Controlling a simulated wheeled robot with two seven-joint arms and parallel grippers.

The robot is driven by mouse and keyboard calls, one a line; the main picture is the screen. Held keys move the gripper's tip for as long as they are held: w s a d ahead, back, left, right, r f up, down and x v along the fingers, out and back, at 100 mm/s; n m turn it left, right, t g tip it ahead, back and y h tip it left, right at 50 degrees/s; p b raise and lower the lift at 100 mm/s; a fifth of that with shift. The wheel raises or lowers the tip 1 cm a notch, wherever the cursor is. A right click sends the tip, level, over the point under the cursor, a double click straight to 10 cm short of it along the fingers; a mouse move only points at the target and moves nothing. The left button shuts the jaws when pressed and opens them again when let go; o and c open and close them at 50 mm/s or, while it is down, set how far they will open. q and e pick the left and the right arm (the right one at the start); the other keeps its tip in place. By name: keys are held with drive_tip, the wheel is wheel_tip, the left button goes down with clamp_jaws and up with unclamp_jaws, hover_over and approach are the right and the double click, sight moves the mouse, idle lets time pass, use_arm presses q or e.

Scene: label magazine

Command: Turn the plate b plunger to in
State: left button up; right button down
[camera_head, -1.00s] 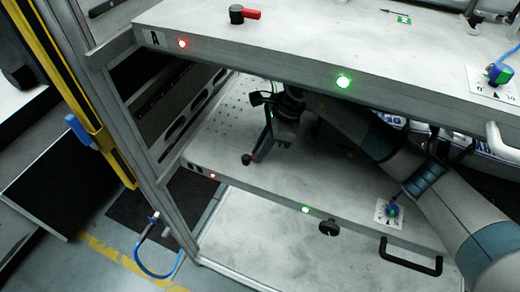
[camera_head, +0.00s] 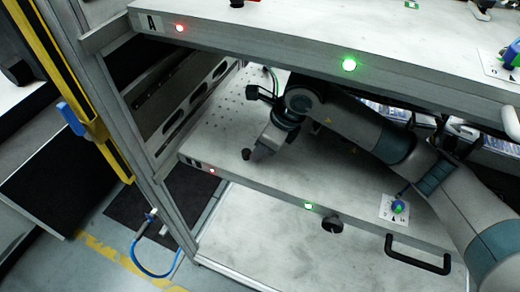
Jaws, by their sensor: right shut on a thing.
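The plate b plunger (camera_head: 246,154) is a small dark knob on the top left of the lower plate (camera_head: 222,122). My right gripper (camera_head: 259,153) reaches in between the two plates and is shut right beside the knob, on the plunger's handle. The fingers cover the handle, so its direction is hidden. My left gripper is not in view.
The upper plate A (camera_head: 270,40) hangs closely over my right arm. A blue-green valve (camera_head: 398,207) stands near my forearm.

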idle(0.3)
drive_tip(key=c, duration=1.8)
unclamp_jaws()
drive_tip(key=shift+c, duration=0.2)
drive_tip(key=shift+w+r, duration=0.1)
